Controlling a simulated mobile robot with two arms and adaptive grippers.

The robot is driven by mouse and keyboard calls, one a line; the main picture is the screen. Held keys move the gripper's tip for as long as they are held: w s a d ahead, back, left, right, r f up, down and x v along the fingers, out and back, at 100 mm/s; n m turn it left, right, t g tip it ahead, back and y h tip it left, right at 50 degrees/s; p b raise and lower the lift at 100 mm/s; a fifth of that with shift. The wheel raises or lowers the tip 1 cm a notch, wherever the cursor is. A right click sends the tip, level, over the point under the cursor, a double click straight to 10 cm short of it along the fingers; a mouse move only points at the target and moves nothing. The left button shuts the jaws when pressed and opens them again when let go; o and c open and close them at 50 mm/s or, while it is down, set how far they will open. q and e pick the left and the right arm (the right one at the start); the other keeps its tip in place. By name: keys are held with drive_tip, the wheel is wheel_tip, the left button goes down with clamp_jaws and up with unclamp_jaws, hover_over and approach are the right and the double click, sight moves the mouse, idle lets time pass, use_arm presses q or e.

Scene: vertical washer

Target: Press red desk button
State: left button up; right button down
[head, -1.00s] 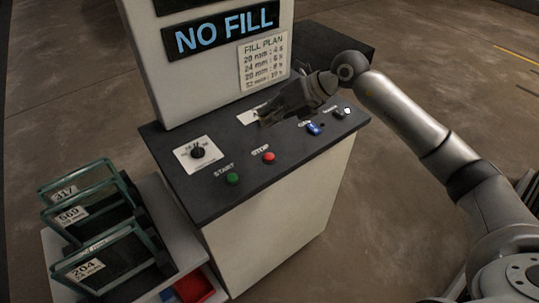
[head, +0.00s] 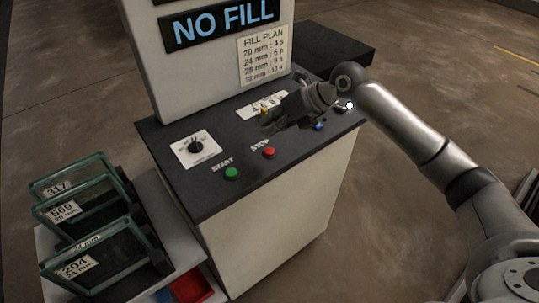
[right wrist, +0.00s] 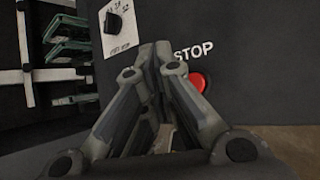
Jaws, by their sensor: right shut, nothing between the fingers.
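The red button (head: 269,152) sits on the dark desk top beside the STOP label, right of the green START button (head: 231,173). It also shows in the right wrist view (right wrist: 199,82), just right of the fingertips. My right gripper (head: 268,126) hangs over the desk behind the red button, apart from it in the head view. Its fingers are shut and empty, and their tips (right wrist: 160,52) come together beside the STOP lettering. My left gripper is not in view.
A blue button (head: 319,126) and a dial on a white plate (head: 196,148) are on the same desk. A tall panel reading NO FILL (head: 222,24) stands behind. Glass-sided numbered racks (head: 95,255) stand at the lower left. Open floor lies right of the desk.

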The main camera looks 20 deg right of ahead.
sight(270, 147)
drive_tip(key=shift+f+b, duration=0.9)
drive_tip(key=shift+f, duration=0.85)
drive_tip(key=shift+f, duration=0.1)
drive_tip(key=shift+f, duration=0.3)
drive_tip(key=shift+f+b, duration=0.6)
drive_tip(key=shift+b, duration=0.1)
idle(0.4)
drive_tip(key=shift+r, duration=0.2)
drive_tip(key=shift+r+p, duration=0.65)
drive_tip(key=shift+r, duration=0.15)
drive_tip(key=shift+r+p, duration=1.7)
drive_tip(key=shift+r, duration=0.9)
